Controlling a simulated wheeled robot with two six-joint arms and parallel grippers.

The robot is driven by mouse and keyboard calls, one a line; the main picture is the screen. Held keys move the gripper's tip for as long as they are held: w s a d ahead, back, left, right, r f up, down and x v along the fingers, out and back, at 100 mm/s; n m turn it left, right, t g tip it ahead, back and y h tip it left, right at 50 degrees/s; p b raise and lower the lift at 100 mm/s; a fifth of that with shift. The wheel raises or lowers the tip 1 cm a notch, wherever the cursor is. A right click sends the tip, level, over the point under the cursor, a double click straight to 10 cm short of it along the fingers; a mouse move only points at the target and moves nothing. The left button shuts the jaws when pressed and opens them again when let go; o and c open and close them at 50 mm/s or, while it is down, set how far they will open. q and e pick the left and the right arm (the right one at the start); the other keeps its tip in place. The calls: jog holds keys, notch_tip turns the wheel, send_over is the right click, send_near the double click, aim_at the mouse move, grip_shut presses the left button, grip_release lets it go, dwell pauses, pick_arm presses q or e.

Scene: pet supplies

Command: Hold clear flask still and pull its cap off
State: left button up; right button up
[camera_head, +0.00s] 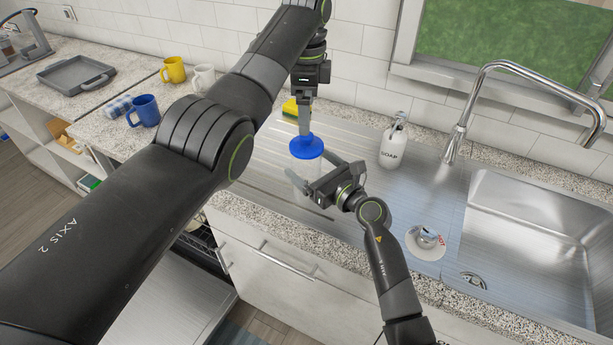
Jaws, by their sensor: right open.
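The blue round cap (307,148) shows near the middle, above the counter. The clear flask (303,184) is hard to see below it; only a faint see-through outline shows, and I cannot tell whether the cap touches it. My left gripper (304,129) points straight down from above, its fingertips at the top of the cap. Its fingers are seen edge-on, so their gap is hidden. My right gripper (317,172) is open at the flask's right side, its fingers spread toward the flask.
A white soap bottle (393,146) stands to the right, before the tap (470,100) and sink (535,230). A small white dish (425,243) is right of my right arm. Mugs, including a blue mug (144,111), stand at left.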

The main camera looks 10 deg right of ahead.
aim_at(306, 141)
pick_arm(q)
jog(key=shift+w+f, duration=0.1)
pick_arm(e)
jog(key=x, duration=0.4)
jog(key=c, duration=1.4)
pick_arm(q)
jog(key=shift+o, duration=0.9)
pick_arm(e)
jog(key=shift+c, duration=0.4)
pick_arm(q)
notch_tip(306, 141, up, 4)
jog(key=m, duration=0.4)
notch_tip(306, 141, down, 12)
jog(key=shift+r, duration=0.2)
jog(key=shift+c, duration=0.3)
